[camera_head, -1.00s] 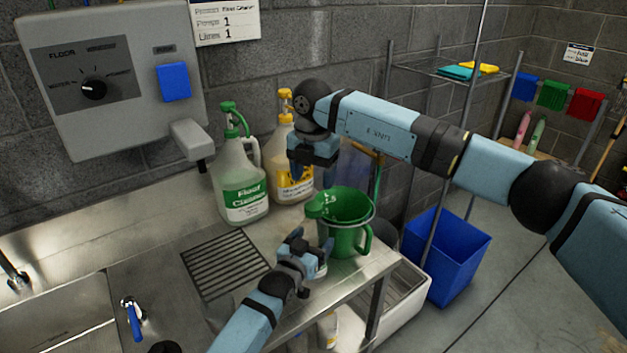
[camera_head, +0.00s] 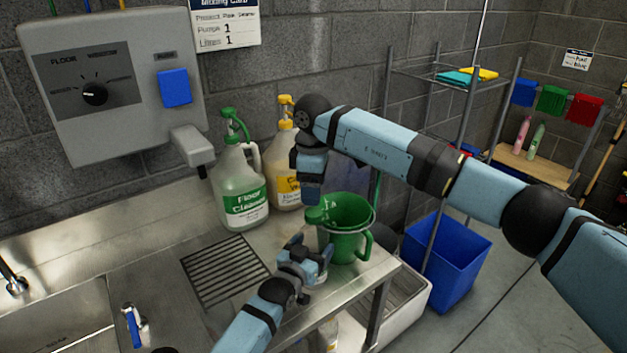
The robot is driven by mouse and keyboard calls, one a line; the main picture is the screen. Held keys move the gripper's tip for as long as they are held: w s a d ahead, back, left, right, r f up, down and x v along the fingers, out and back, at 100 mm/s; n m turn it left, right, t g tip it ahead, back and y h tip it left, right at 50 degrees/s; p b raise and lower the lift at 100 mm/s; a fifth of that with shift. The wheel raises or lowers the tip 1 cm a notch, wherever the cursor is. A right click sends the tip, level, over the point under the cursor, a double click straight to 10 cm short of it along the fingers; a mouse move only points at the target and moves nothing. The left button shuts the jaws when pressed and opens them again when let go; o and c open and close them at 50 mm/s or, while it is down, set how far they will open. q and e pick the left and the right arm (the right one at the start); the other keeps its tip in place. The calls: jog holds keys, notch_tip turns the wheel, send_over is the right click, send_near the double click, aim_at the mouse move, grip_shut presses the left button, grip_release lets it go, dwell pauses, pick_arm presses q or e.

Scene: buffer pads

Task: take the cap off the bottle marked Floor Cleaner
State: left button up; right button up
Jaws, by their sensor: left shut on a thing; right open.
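The bottle marked Floor Cleaner (camera_head: 240,185) stands upright on the steel counter against the wall. It is translucent, with a green label and a green pump top (camera_head: 236,128) on its neck. My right gripper (camera_head: 311,197) points down, open, to the right of the bottle and above the green jug (camera_head: 350,243); its jaw gap is seen edge-on. My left gripper (camera_head: 318,262) is low at the counter's front, beside the jug's left side. It is shut on a small pale thing, mostly hidden by the fingers.
A yellow-topped bottle (camera_head: 288,180) stands close to the right of the Floor Cleaner. A dispenser box (camera_head: 115,80) hangs on the wall at left. A drain grate (camera_head: 222,268) and sink (camera_head: 60,325) lie left of my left gripper. A blue bin (camera_head: 445,262) stands on the floor.

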aim_at(313, 212)
notch_tip(313, 212, down, 6)
jog(key=shift+f, duration=0.25)
jog(key=c, duration=1)
jog(key=n, duration=0.3)
jog(key=shift+n, duration=0.4)
jog(key=n, duration=0.4)
jog(key=shift+r, duration=0.1)
jog(key=n, duration=0.6)
jog(key=shift+n, duration=0.4)
jog(key=n, duration=0.6)
jog(key=shift+n, duration=0.3)
jog(key=n, duration=1.2)
jog(key=shift+n, duration=0.4)
jog(key=n, duration=1.2)
jog(key=shift+n, duration=0.4)
jog(key=n, duration=0.7)
jog(key=shift+r, duration=0.1)
